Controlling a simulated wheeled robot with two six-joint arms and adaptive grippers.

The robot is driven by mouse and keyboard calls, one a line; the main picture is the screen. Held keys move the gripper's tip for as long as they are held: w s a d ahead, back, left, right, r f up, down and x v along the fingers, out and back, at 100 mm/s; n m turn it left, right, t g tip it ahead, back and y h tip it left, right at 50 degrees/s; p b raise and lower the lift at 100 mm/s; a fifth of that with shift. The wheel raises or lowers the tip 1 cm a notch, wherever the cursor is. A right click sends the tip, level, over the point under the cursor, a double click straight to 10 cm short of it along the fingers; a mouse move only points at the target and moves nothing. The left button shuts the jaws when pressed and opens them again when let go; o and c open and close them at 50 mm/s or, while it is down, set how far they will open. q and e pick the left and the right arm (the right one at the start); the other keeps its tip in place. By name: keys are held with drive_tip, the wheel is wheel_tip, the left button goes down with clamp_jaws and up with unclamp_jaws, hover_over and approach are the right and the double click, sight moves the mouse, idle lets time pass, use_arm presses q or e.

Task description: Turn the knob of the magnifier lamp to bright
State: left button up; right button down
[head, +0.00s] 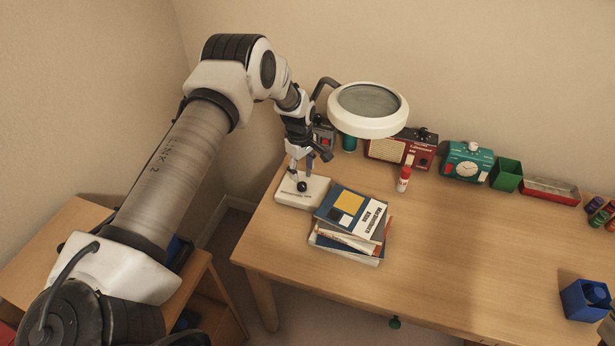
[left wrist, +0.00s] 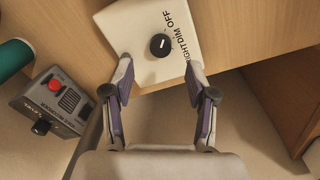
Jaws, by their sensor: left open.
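The magnifier lamp has a white ring head (head: 368,109) on a dark curved arm, and a white base (head: 316,193) on the desk's left end. Its black knob (head: 302,186) is on top of the base. The left wrist view shows the knob (left wrist: 160,45) with a white pointer mark, beside the printed words OFF, DIM and a partly hidden BRIGHT. I cannot tell surely which word the mark points at. My left gripper (head: 301,173) is above the base, pointing down. Its fingers (left wrist: 160,75) are open, apart on both sides of the knob and not touching it.
A stack of books (head: 350,222) lies right of the base. A grey box with a red button (left wrist: 58,102) is near the gripper. The desk's front middle is clear.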

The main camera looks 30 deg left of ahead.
sight(303, 184)
use_arm(q)
drive_tip(key=f, duration=0.3)
drive_tip(key=shift+s+a+f+p, duration=0.1)
drive_tip(key=shift+s+f+p, duration=0.1)
drive_tip(key=shift+p, duration=0.2)
drive_tip(key=f, duration=0.1)
drive_tip(key=w+f, duration=0.1)
drive_tip(key=f, duration=0.1)
drive_tip(key=shift+f, duration=0.3)
drive_tip(key=shift+s+r, duration=0.1)
drive_tip(key=shift+s, duration=0.1)
drive_tip(key=shift+c, duration=1.4)
clamp_jaws()
